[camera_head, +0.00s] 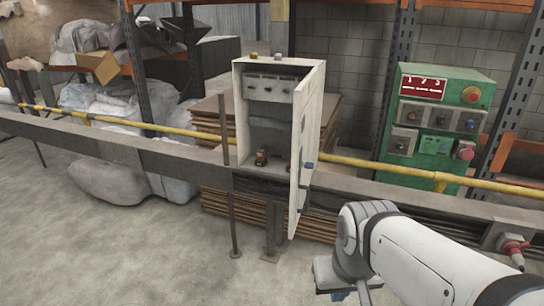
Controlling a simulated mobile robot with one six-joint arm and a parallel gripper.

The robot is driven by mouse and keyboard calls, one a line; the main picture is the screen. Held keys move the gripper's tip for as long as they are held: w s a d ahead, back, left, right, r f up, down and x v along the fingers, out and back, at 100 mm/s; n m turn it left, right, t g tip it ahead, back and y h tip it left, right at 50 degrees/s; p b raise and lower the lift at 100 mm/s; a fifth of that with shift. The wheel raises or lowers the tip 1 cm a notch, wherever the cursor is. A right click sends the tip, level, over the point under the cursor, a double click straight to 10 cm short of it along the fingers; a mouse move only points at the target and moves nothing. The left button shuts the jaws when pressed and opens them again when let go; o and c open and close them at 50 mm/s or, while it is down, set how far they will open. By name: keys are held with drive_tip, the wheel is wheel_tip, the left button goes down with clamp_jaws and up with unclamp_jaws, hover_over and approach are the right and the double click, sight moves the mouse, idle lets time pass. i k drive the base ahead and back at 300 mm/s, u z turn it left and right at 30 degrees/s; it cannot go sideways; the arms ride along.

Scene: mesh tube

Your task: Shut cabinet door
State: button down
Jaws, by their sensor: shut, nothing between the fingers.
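A pale grey metal cabinet (241,110) stands in the middle of the view, fixed by the rail. Its door (307,135) is hinged on the right side and stands open, swung out toward me. A small blue knob or latch (309,165) sits on the door. Inside are a panel with several switches (269,86) and small parts on the cabinet floor. My gripper (345,296) is at the bottom, right of and below the door, and apart from it. Its fingertips are partly cut off by the lower frame edge.
A green control box (436,125) with buttons stands to the right. A grey rail (90,145) and yellow pipe (360,163) run across behind. Stacked boards (225,205) lie behind the cabinet, and wrapped bags (110,115) to the left. The front left floor is clear.

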sight(305, 94)
drive_tip(key=u, duration=0.25)
drive_tip(key=i, duration=1)
drive_tip(key=u, duration=0.05)
